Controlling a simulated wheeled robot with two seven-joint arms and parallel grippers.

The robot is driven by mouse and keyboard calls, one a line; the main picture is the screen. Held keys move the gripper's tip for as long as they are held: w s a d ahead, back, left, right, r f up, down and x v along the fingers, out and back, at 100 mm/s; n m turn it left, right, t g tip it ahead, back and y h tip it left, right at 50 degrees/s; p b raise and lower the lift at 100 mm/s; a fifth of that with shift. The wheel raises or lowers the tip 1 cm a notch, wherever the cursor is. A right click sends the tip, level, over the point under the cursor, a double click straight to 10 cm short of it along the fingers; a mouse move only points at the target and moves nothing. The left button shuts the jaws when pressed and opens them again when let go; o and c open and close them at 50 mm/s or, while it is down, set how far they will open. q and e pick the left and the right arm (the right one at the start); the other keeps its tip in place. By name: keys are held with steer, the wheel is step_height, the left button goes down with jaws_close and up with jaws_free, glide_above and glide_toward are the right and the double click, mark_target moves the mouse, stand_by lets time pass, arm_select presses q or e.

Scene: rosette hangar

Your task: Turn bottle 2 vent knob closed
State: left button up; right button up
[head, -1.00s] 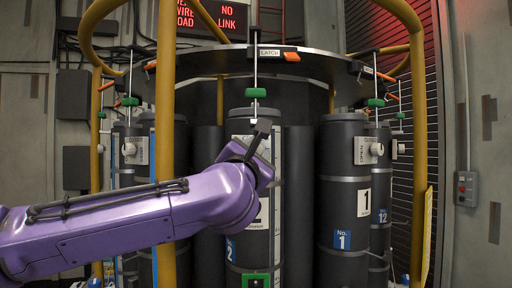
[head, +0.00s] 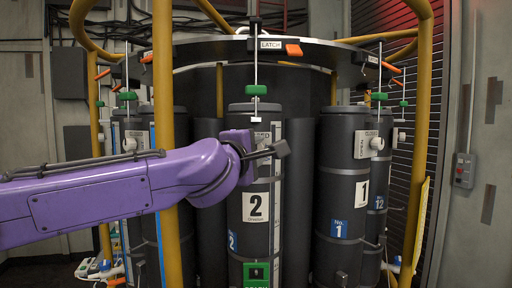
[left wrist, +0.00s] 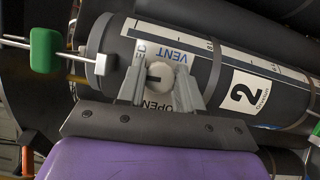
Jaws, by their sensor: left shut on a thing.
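Bottle 2 (head: 240,190) is a dark upright cylinder with a white "2" label, mid-picture in the head view. In the left wrist view bottle 2 (left wrist: 205,65) lies sideways. Its round pale vent knob (left wrist: 160,76) sits on a white plate (left wrist: 160,38) reading VENT and OPEN, with a partly covered word ending in "ED" to the left. A dark mark shows on the knob's left part. My left gripper (left wrist: 160,88) is shut on the knob, one finger on each side. In the head view my left gripper (head: 245,145) hides the knob. My right gripper is out of view.
Bottle 1 (head: 335,200) stands to the right with its own knob (head: 376,143). A yellow post (head: 165,80) rises in front at the left. A green clamp piece (head: 256,90) and an orange-tipped latch (head: 293,49) are above bottle 2.

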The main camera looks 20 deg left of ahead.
arm_select(q)
steer(key=shift+r+m, duration=0.1)
steer(key=shift+m, duration=0.4)
steer(key=o, duration=0.9)
steer(key=shift+o, duration=0.6)
steer(key=shift+w+a, duration=0.1)
steer(key=s+b, duration=0.4)
steer(key=s, duration=0.6)
steer(key=shift+s+a, duration=0.25)
steer(key=shift+a, duration=0.05)
